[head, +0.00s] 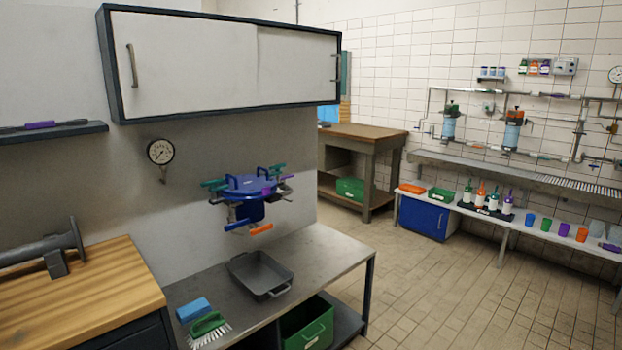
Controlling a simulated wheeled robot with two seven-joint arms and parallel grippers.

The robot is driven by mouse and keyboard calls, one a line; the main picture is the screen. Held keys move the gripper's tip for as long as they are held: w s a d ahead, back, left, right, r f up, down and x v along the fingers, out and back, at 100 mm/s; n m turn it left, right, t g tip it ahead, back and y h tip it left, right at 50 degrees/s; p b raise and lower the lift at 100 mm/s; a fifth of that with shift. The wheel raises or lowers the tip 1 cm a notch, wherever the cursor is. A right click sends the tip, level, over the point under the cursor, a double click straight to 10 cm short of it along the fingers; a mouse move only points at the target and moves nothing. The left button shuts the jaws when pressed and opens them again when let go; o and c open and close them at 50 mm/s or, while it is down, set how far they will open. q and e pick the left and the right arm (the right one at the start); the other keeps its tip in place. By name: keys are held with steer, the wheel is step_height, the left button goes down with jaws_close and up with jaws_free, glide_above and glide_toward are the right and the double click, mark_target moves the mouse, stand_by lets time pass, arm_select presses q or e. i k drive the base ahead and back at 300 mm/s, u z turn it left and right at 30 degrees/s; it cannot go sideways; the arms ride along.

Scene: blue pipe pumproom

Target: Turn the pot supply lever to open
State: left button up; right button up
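A blue pot (250,186) with a lid is mounted on the grey wall panel above a metal bench. Several coloured handles surround it. A green handle (213,183) is at its upper left and another green one is at its right. A purple part (268,188) is on its right side. Below it, a blue lever (237,225) and an orange lever (261,230) stick out roughly sideways. I cannot tell which handle is the supply lever or whether it is open. Neither of my grippers is in view.
A grey tray (280,291), a blue sponge (193,309) and a green brush (208,324) lie on the metal bench (325,258). A white cabinet (190,60) overhangs it. A wooden counter (80,290) stands left. The tiled floor (430,300) at right is open.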

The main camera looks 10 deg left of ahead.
mark_target(284, 178)
steer(key=i, duration=2.6)
steer(key=u, duration=2.3)
